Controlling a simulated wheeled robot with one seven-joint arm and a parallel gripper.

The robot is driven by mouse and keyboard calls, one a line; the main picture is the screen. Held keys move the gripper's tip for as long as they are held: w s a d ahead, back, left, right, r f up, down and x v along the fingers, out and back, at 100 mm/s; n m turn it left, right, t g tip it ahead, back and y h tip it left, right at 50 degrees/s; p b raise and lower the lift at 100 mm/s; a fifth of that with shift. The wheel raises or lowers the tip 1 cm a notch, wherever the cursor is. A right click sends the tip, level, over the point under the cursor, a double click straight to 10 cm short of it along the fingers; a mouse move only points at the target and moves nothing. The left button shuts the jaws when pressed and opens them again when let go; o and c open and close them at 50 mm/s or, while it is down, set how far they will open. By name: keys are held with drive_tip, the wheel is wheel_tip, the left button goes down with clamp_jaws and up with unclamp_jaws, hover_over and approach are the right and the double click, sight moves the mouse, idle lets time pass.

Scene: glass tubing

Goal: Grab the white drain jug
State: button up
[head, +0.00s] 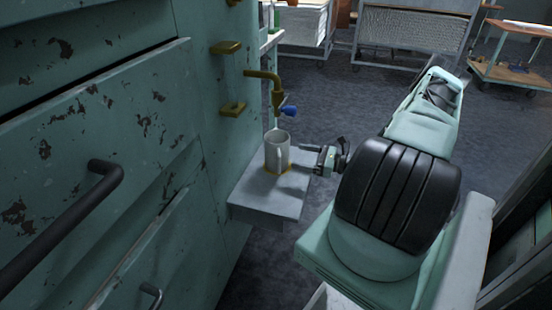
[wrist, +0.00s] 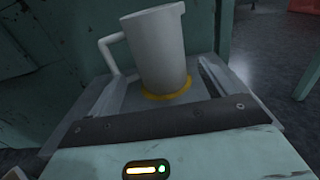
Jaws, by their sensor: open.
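The white drain jug (head: 277,152) stands upright on a small grey shelf (head: 262,199) beside the green cabinet, under a brass tap (head: 277,95) with a blue handle. A yellow ring shows around its base. In the wrist view the jug (wrist: 160,50) is straight ahead, with its handle on the left. My gripper (head: 308,162) is at the right side of the jug, low over the shelf. In the wrist view its two fingers (wrist: 163,85) reach forward on either side of the jug's lower body. It is open; I cannot tell whether either finger touches the jug.
The cabinet front (head: 90,130) with dark drawer handles fills the left. A brass bracket (head: 232,108) sticks out near the tap. A cart (head: 515,65) and a grey rack (head: 412,35) stand at the back. The floor (head: 350,105) behind the shelf is clear.

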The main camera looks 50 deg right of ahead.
sight(273, 151)
drive_tip(key=b+x, duration=0.2)
drive_tip(key=x, duration=0.8)
drive_tip(key=shift+w+a+f+b, duration=0.1)
drive_tip(key=shift+w+a+b, duration=0.1)
drive_tip(key=shift+b, duration=0.2)
drive_tip(key=c, duration=1.1)
